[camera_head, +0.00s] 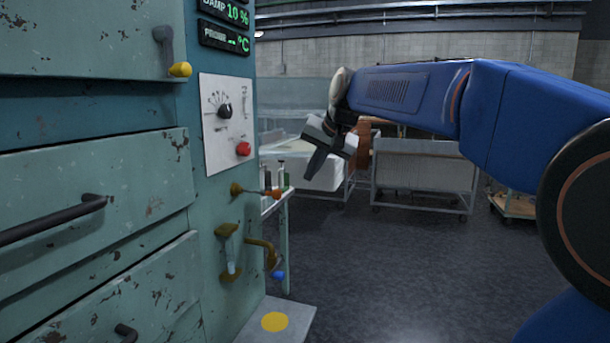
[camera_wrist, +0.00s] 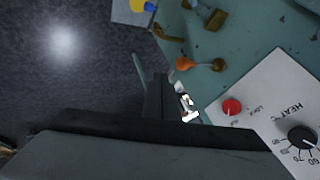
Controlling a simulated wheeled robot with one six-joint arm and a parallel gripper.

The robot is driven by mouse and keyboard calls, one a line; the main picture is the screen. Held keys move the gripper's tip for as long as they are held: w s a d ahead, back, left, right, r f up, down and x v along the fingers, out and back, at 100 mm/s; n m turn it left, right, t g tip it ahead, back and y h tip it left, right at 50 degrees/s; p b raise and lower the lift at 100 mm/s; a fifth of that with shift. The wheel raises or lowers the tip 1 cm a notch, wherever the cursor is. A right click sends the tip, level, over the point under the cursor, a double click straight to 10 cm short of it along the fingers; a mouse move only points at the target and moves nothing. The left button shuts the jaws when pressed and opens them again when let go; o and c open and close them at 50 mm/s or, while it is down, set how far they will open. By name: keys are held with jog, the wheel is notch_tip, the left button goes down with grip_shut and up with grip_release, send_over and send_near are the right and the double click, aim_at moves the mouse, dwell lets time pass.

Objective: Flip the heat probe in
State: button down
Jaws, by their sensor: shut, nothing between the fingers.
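My gripper (camera_head: 312,174) is shut and empty, in front of the teal cabinet and to the right of its control panel. In the wrist view its dark fingers (camera_wrist: 158,82) point toward the metal fittings. A short arm with an orange end (camera_head: 274,193) sticks out from a brass mount below the panel; it also shows in the wrist view (camera_wrist: 186,64). Below it, a bent brass arm with a blue tip (camera_head: 278,275) hangs beside a brass bracket (camera_head: 229,240). I cannot tell for sure which fitting is the heat probe. The probe display (camera_head: 224,39) shows dashes.
The white panel (camera_head: 213,150) carries a black knob (camera_head: 224,111) and a red button (camera_head: 243,149). A yellow-tipped lever (camera_head: 180,69) is above left. A small table (camera_head: 285,195) with bottles stands behind. The floor to the right is open up to the carts (camera_head: 420,165).

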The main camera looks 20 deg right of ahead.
jog(key=w+a+f, duration=0.5)
jog(key=w+f, duration=0.1)
jog(key=shift+w+f, duration=0.3)
jog(key=shift+w, duration=0.1)
jog(key=w+a, duration=0.4)
jog(key=a, duration=0.2)
jog(key=shift+w+a, duration=0.15)
jog(key=shift+w, duration=0.2)
jog(key=shift+r, duration=0.1)
